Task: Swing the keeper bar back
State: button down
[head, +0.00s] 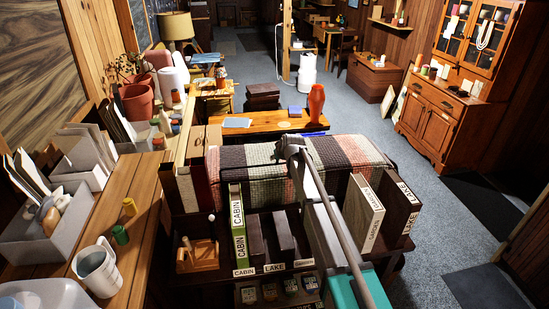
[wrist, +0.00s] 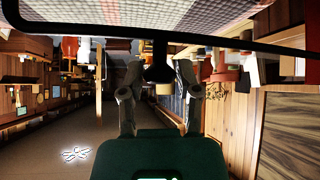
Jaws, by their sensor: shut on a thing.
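The keeper bar (wrist: 240,43) is a thin black bar that crosses the top of the wrist view, in front of a grey and pink woven blanket (wrist: 200,12). A short black stem with a rounded end (wrist: 158,73) hangs from its middle between my fingers. My gripper (wrist: 157,78) is shut on this stem.
Labelled binders (head: 238,225) and a sand-coloured one (head: 360,213) stand upright below and beside my arm. A wooden counter (head: 135,210) with a mug (head: 96,268) lies at left. A red vase (head: 316,101) stands on a bench behind the blanket. Open carpet lies at right.

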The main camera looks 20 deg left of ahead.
jog(key=shift+c, duration=1.5)
grip_release()
jog(key=shift+w+a, duration=0.2)
jog(key=shift+s, duration=0.1)
jog(key=shift+d+r, duration=0.1)
